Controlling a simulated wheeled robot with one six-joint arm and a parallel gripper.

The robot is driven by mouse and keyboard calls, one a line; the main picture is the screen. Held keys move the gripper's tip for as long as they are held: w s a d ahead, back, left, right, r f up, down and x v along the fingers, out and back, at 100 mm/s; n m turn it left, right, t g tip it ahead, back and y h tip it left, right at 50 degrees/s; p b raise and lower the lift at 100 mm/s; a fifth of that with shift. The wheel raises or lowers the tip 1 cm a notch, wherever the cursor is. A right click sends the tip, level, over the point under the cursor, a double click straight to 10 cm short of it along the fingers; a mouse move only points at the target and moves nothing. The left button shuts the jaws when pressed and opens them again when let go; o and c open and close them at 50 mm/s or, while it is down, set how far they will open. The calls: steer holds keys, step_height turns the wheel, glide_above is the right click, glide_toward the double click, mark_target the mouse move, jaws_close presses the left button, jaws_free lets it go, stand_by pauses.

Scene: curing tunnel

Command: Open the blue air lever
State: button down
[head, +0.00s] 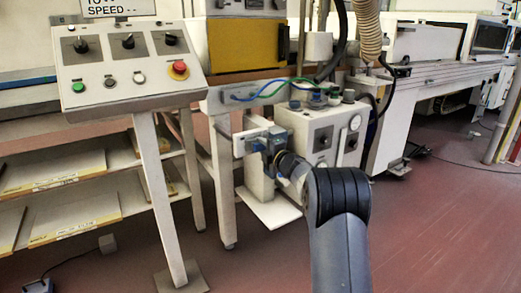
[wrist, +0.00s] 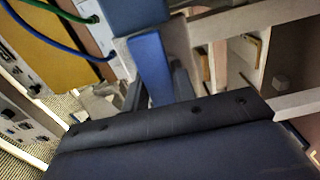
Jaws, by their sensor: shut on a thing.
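The blue air lever (wrist: 150,62) shows in the wrist view as a flat blue bar. It hangs down from a darker blue body (wrist: 138,14). My gripper (wrist: 158,88) has its dark fingers on either side of the lever's lower part and is shut on it. The dark gripper body hides the lower end of the lever. In the head view, my gripper (head: 275,150) is at the small valve mount left of the white box, and my arm reaches it from the lower right. The lever is too small and covered to make out clearly there.
A white box with knobs and a gauge (head: 322,138) stands just right of my gripper. Green and blue hoses (head: 262,92) run above it. A sloped control panel (head: 128,65) on a post stands to the left. The red floor (head: 430,215) at right is mostly clear.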

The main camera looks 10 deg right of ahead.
stand_by(0.5)
steer(key=c, duration=1.2)
jaws_free()
steer(key=shift+o, duration=0.2)
steer(key=p+v, duration=0.1)
steer(key=v, duration=0.9)
steer(key=shift+s+p, duration=0.3)
steer(key=shift+s, duration=0.1)
steer(key=shift+d, duration=0.1)
steer(key=b+x, duration=0.1)
steer(key=x, duration=1)
steer(key=shift+b, duration=0.3)
steer(key=shift+s, duration=0.1)
